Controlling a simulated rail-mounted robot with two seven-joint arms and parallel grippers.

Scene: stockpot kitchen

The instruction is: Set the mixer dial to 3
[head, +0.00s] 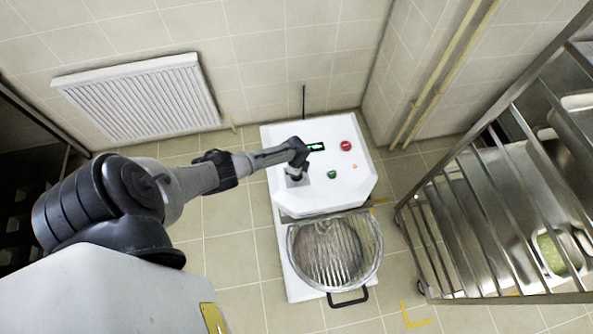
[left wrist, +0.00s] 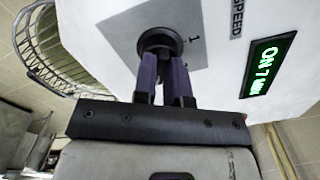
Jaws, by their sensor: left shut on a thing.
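The mixer (head: 345,190) is a white machine against the far wall, with its control panel facing up in the head view. My left gripper (head: 297,172) is over the panel's left part, at the grey dial plate. In the left wrist view my left gripper (left wrist: 163,72) has its purple fingers shut on the round black dial (left wrist: 158,39). A "1" is printed beside the dial, and the word SPEED is near it. The dial's pointer and other numbers are hidden or not readable. My right gripper is in neither view.
A lit green display (left wrist: 267,66) reads "ON 7" plus small text. A red button (head: 346,145) and a green button (head: 332,174) are right of my gripper. A wire-guarded bowl (head: 335,252) is at the mixer's front. A metal rack (head: 480,215) stands right.

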